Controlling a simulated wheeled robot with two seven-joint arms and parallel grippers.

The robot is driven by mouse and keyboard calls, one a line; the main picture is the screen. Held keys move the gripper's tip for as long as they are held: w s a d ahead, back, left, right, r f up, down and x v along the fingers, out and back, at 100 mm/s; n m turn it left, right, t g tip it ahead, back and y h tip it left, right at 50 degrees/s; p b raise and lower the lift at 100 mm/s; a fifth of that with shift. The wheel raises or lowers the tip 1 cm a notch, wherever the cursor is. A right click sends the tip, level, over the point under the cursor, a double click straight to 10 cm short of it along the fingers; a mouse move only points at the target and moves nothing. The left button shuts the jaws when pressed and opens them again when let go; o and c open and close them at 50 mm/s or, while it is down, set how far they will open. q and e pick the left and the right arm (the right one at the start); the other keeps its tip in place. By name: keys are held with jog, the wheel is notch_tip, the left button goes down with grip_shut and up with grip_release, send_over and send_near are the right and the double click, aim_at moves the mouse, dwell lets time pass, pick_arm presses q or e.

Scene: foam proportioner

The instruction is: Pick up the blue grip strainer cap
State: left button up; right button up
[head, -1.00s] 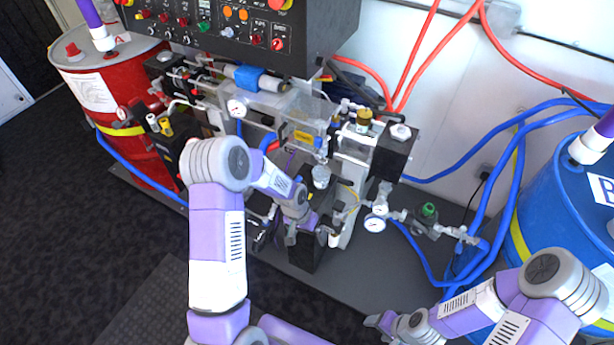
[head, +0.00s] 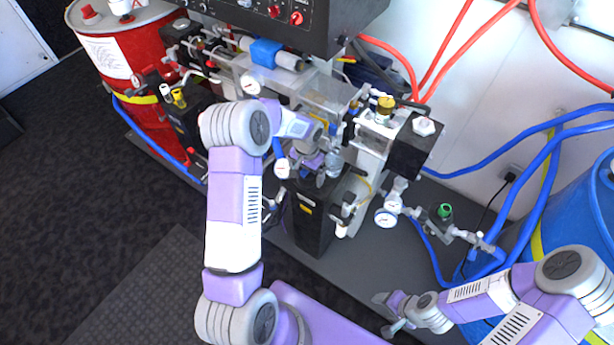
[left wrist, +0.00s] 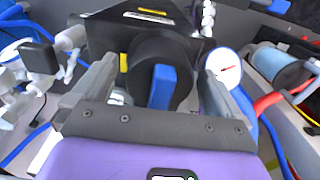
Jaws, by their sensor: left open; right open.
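The blue grip strainer cap shows in the left wrist view as a round black cap with a raised blue bar grip (left wrist: 163,88). My left gripper (left wrist: 160,66) is open, with one finger on each side of the cap. Gaps show between the fingers and the blue grip, so it is not held. In the head view my left gripper (head: 322,162) is over the black block (head: 312,222) of the machine, and I cannot make out the cap there. My right gripper (head: 388,314) is open and empty at the lower right, away from the machine.
A pressure gauge (left wrist: 224,67) stands close to the right finger in the left wrist view. Pipes and another gauge (head: 386,217) lie right of the block. A red drum (head: 130,60) is at the left and a blue drum (head: 570,225) at the right.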

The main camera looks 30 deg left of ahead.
pick_arm(q)
jog(key=shift+f, duration=0.25)
jog(key=shift+w, duration=0.1)
jog(key=shift+c, duration=0.2)
jog(key=shift+r, duration=0.1)
jog(key=c, duration=1.1)
jog(key=shift+o, duration=0.2)
jog(key=shift+r, duration=0.1)
